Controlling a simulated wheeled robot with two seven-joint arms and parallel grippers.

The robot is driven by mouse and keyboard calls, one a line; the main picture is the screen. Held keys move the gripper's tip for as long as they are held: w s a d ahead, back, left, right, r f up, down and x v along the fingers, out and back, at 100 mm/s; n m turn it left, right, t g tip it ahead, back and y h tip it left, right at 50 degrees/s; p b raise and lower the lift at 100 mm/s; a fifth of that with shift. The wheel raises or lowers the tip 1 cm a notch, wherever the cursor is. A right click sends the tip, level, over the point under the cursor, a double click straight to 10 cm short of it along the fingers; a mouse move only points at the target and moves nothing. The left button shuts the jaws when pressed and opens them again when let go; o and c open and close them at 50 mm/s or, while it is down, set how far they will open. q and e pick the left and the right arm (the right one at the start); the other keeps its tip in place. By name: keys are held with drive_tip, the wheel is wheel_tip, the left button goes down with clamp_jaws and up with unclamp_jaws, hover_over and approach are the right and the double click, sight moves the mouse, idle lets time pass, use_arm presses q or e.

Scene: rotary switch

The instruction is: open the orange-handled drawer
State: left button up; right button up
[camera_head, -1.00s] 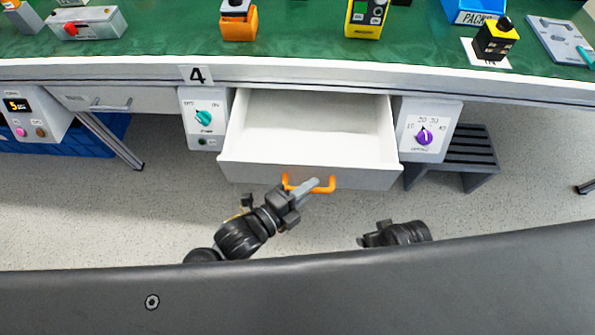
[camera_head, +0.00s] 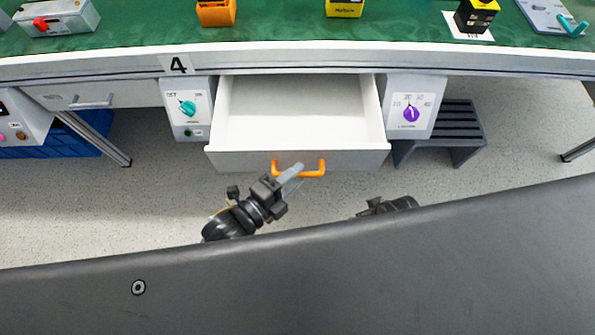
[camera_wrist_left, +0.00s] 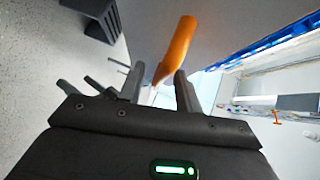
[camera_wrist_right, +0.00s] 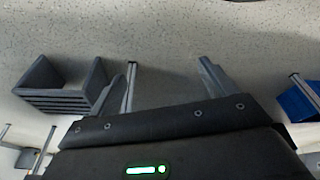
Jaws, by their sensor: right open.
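The white drawer (camera_head: 299,161) under the green-topped bench is pulled well out, and its empty inside shows. Its orange handle (camera_head: 313,173) is on the front panel. My left gripper (camera_head: 292,174) is at the handle, its fingers overlapping the bar. My right gripper (camera_head: 372,206) is partly hidden at lower centre, apart from the drawer.
A teal-knob switch box (camera_head: 187,108) stands left of the drawer, and a purple-knob box (camera_head: 411,108) stands right. A dark slatted step (camera_head: 445,125) is on the floor at right. Another closed drawer (camera_head: 90,98) is farther left. The floor before the bench is clear.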

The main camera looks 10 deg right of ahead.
use_arm(q)
drive_tip(key=v, duration=0.9)
drive_tip(key=shift+a, duration=0.2)
use_arm(e)
drive_tip(key=shift+a+f, duration=0.1)
drive_tip(key=shift+f, duration=0.65)
use_arm(q)
drive_tip(key=shift+s, duration=0.1)
use_arm(e)
drive_tip(key=shift+r, duration=0.15)
